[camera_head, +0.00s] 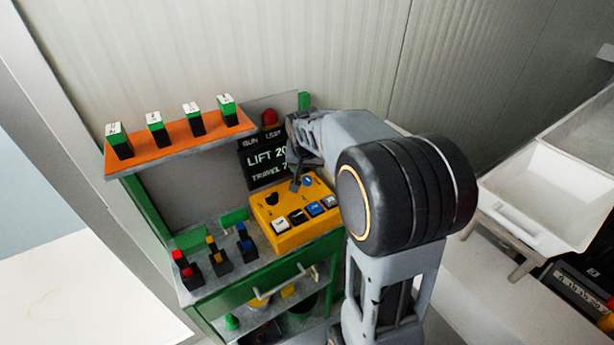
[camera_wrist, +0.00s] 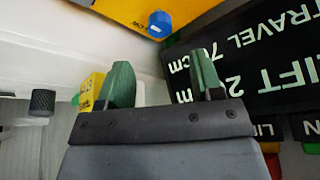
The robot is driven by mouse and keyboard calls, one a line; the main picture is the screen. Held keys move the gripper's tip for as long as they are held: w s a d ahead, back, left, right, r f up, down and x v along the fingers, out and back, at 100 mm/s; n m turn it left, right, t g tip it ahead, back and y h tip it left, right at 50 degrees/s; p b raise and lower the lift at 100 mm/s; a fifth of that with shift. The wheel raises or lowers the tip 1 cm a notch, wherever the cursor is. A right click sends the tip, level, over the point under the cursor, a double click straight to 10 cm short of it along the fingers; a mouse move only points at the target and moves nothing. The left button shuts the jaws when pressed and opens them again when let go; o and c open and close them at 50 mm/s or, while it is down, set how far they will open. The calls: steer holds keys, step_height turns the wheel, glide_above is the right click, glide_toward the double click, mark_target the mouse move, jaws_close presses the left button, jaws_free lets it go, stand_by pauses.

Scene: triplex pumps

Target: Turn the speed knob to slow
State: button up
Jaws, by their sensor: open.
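A yellow control box (camera_head: 262,213) stands on the green bench. On its top are a black knob (camera_head: 272,199) at the left and a blue knob (camera_head: 307,181) at the back right. A row of white, black and blue buttons runs along the front. The labels are too small to read, so I cannot tell which knob sets speed. My gripper (camera_head: 297,184) is above the back of the box, close to the blue knob. In the wrist view the green fingertips (camera_wrist: 162,80) are apart with nothing between them; the blue knob (camera_wrist: 160,24) lies beyond them, apart from both.
A dark display (camera_head: 262,162) reading LIFT and TRAVEL stands behind the box, close to my gripper. An orange shelf (camera_head: 180,143) with several green-black blocks hangs at the left. Red, yellow and blue levers (camera_head: 216,250) stand left of the box. White basins (camera_head: 540,195) are at the right.

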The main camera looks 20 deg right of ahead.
mark_target(307, 179)
steer(key=x, duration=0.7)
steer(key=shift+w+d+f, duration=0.1)
steer(key=shift+f, duration=0.15)
steer(key=c, duration=0.9)
